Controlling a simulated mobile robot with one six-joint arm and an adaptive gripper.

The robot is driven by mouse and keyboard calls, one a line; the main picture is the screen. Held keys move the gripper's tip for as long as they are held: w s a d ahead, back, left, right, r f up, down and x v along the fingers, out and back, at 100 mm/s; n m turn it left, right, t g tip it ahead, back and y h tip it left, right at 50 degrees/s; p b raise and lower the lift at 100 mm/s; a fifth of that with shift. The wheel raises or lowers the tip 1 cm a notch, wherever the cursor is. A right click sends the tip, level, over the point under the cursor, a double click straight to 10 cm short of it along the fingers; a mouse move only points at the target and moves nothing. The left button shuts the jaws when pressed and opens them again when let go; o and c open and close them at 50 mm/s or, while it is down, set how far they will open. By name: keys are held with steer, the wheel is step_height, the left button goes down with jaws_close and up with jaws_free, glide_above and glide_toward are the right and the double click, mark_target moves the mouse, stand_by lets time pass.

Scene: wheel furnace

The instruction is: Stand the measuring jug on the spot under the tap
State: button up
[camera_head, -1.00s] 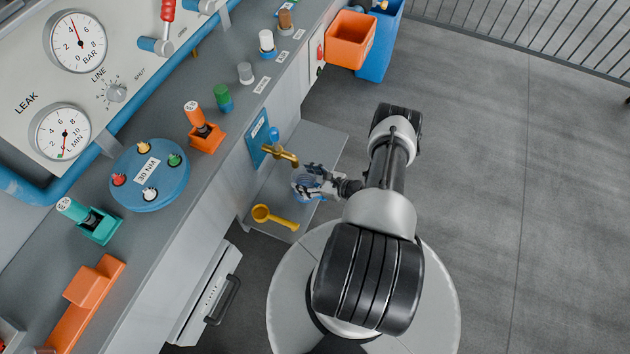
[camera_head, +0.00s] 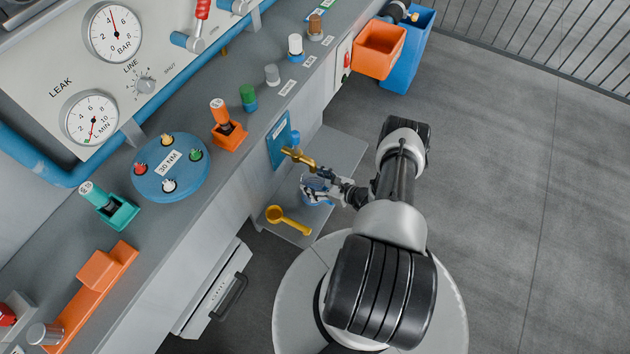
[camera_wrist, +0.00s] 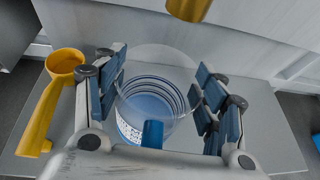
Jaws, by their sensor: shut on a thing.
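The clear measuring jug (camera_wrist: 150,92) is between the two blue-padded fingers of my gripper (camera_wrist: 163,78), which is shut on it. Blue rings and a blue handle (camera_wrist: 152,134) show on it in the wrist view. In the head view my gripper (camera_head: 322,186) and the jug (camera_head: 313,198) are over a low grey shelf, close to the brass tap (camera_head: 298,157). The tap's end (camera_wrist: 188,8) shows at the top of the wrist view, beyond the jug. The spot under the tap cannot be told apart. I cannot tell whether the jug touches the shelf.
A yellow scoop (camera_head: 285,220) lies on the shelf (camera_head: 342,152) left of the jug; it also shows in the wrist view (camera_wrist: 58,80). A blue panel (camera_head: 279,140) stands behind the tap. The workbench (camera_head: 205,215) borders the left. Open floor lies right.

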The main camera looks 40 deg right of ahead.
steer(key=shift+f, duration=0.45)
steer(key=o, duration=1.3)
steer(key=shift+c, duration=0.2)
steer(key=shift+o, duration=0.9)
steer(key=shift+s, duration=0.15)
steer(key=p+v, duration=0.3)
steer(key=v, duration=1)
steer(key=shift+s+d+r, duration=0.15)
steer(key=shift+s+r, duration=0.05)
steer(key=shift+s, duration=0.15)
